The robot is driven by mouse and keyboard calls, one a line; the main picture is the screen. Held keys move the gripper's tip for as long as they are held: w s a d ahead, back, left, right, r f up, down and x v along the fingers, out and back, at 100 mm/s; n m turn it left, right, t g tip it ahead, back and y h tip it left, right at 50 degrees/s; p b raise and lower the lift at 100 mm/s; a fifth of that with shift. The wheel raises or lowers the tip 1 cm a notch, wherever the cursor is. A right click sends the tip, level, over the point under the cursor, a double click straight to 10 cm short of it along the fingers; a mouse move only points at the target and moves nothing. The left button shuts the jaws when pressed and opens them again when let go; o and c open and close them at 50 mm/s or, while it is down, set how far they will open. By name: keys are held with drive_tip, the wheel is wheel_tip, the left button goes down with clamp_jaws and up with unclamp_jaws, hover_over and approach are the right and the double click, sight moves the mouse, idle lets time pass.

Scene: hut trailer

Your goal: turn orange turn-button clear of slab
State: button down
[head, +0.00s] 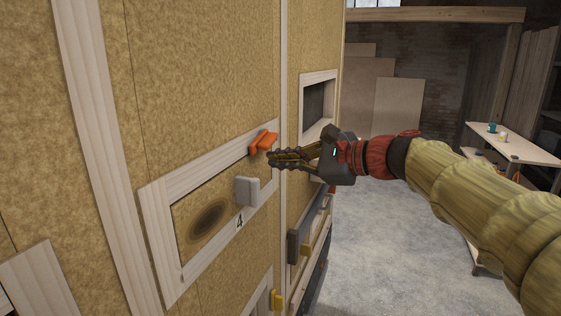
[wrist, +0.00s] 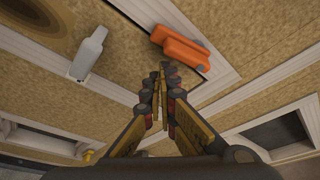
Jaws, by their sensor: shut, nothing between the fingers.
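The orange turn-button (head: 264,141) sits at the upper right of the framed opening marked 4, on the wall. In the wrist view the orange turn-button (wrist: 180,46) lies just beyond my fingertips, on the pale frame and the tan surface. The slab (head: 213,213) is a tan panel with a dark oval patch, set inside the pale wood frame; a grey block handle (head: 247,191) is near its right end. My gripper (head: 271,158) is shut and empty, just right of and below the button. In the wrist view my gripper (wrist: 160,68) points toward the button, apparently apart from it.
A second framed opening (head: 318,103) is at the right on the wall. A yellow piece (head: 277,299) shows low on the wall. A shelf table (head: 515,146) with small cups stands at the far right. Grey floor (head: 376,230) is open beyond my arm.

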wheel_tip(320, 180, down, 4)
drive_tip(key=b, duration=0.3)
drive_tip(key=w+r+b+v, duration=0.1)
drive_tip(key=v, duration=0.9)
drive_tip(key=shift+w+d, duration=0.3)
drive_tip(key=shift+d, duration=0.05)
drive_tip(key=shift+r, duration=0.15)
